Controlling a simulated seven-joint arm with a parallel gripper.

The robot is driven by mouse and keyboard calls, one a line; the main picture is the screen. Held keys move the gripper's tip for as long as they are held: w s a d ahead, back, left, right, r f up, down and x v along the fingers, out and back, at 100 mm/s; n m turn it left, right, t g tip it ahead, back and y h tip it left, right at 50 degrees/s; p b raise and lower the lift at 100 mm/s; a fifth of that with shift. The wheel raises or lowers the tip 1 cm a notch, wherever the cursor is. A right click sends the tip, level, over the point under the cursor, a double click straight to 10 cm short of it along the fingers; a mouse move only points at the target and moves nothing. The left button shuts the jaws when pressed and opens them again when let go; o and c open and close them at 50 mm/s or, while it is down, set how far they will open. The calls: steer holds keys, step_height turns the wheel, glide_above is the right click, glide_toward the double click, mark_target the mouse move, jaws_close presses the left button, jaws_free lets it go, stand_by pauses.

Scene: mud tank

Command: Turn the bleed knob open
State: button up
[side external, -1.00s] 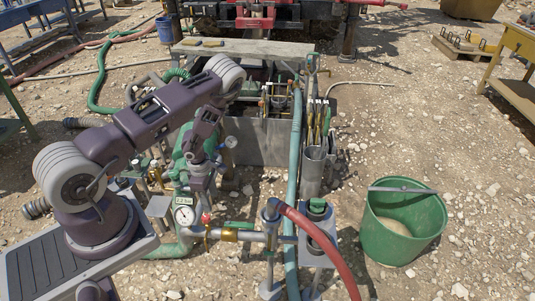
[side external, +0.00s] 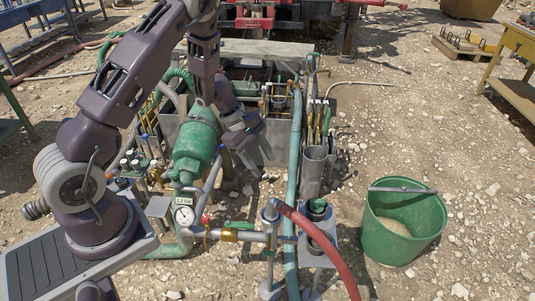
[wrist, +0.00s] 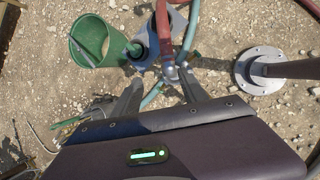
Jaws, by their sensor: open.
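A small red knob (side external: 205,218) sits on the pipework beside the round white pressure gauge (side external: 184,215) in the side view. It looks like the bleed knob, but I cannot be sure. A brass valve with a green handle (side external: 240,225) sits on the same pipe to its right. My gripper (side external: 256,172) hangs above and to the right of the knob, apart from it, next to the green vessel (side external: 195,150). In the wrist view my gripper (wrist: 160,92) has its two fingers apart with nothing held between them. I cannot make out the red knob there.
A red hose (side external: 325,245) leaves the pipe toward the front right. A teal hose (side external: 294,170) runs upright behind it. A tool holder (side external: 313,170) and a green bucket (side external: 403,225) stand to the right. Gravel ground is open beyond the bucket.

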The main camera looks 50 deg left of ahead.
steer(key=shift+m+h, duration=0.3)
steer(key=shift+m, duration=0.4)
steer(key=d+r, duration=0.1)
steer(key=r, duration=0.1)
steer(key=d+r, duration=0.1)
steer(key=shift+w+d+r, duration=0.2)
steer(key=shift+r, duration=0.15)
steer(key=n+g+y, duration=0.3)
steer(key=n+y, duration=0.2)
steer(key=n, duration=0.3)
glide_above(205, 217)
step_height(205, 217, down, 25)
steer(key=shift+r, duration=0.15)
steer(key=shift+n, duration=0.3)
step_height(205, 217, down, 6)
steer(key=shift+r, duration=0.15)
steer(key=shift+f, duration=0.6)
jaws_close()
